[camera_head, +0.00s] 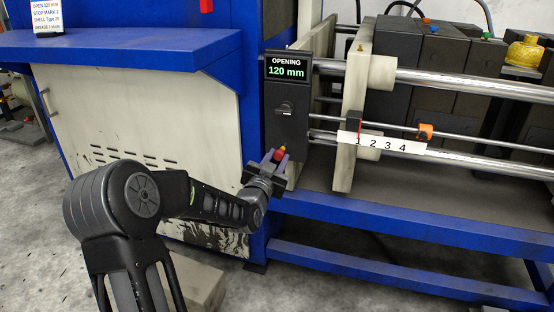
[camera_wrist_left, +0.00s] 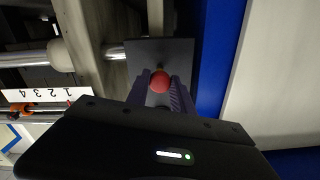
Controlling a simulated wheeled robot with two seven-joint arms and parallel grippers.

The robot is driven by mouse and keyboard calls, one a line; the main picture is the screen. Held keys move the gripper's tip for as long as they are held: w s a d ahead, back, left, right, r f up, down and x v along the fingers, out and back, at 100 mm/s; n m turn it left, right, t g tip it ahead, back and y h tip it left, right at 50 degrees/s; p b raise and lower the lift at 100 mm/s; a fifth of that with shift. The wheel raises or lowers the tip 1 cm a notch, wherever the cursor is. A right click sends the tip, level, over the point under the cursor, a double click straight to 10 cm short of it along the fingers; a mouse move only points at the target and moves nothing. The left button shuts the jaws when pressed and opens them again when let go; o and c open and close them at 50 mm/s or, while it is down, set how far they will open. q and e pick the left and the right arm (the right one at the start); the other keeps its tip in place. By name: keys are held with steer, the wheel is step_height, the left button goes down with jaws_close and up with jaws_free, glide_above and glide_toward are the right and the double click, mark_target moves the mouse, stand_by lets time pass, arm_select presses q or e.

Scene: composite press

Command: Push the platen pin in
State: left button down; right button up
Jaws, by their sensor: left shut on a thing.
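The platen pin has a red knob (camera_head: 279,155) on the front of the dark control box (camera_head: 286,128), low down, below the black switch. My left gripper (camera_head: 273,158) is at this knob, with its purple fingers either side of it. In the left wrist view the round red knob (camera_wrist_left: 160,82) sits between the fingertips of my left gripper (camera_wrist_left: 166,92), against the dark box face. The gripper is shut on it. How deep the pin sits cannot be told. My right gripper is not in view.
The box display reads "OPENING 120 mm". To the right are a pale platen (camera_head: 352,110), steel rods, an orange clip (camera_head: 425,131) and a 1-2-3-4 scale (camera_head: 381,143). A blue shelf (camera_head: 120,44) juts out at the left. Blue frame beams (camera_head: 400,222) run below.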

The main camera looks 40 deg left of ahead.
mark_target(278, 157)
arm_select(q)
steer(key=b+x, duration=0.1)
steer(key=x, duration=0.2)
steer(key=shift+f, duration=0.1)
steer(key=shift+w+a, duration=0.1)
steer(key=shift+w, duration=0.15)
steer(key=c, duration=1.1)
jaws_free()
steer(key=shift+s, duration=0.15)
steer(key=p+v, duration=0.1)
steer(key=v, duration=0.6)
steer(key=shift+s, duration=0.25)
